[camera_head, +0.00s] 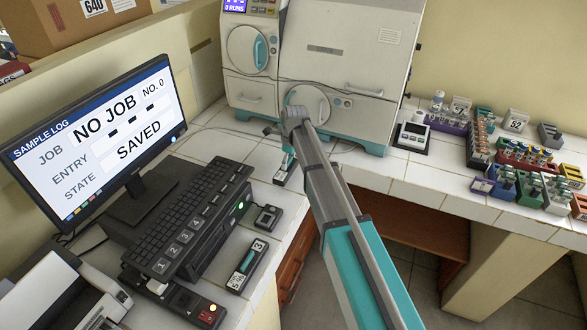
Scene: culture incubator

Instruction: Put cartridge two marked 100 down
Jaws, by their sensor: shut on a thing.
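My arm reaches from the lower right to the front of the white incubator. My gripper (288,142) is shut on a small cartridge (287,162), dark and white with teal, in front of the incubator. The gripper and arm partly hide it. Its marking is too small to read, and I cannot tell whether its lower end touches the pale holder or counter under it. Another slim dark holder (247,266), with a teal strip and labels reading 3 and 5%, lies on the counter right of the keyboard.
The incubator (350,40) stands at the back. A monitor (95,125) reads NO JOB, SAVED. The keyboard (190,215) and a red-buttoned box (185,302) are at left. A small meter (411,136) and several coloured racks (525,158) stand right. Open tile lies before the meter.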

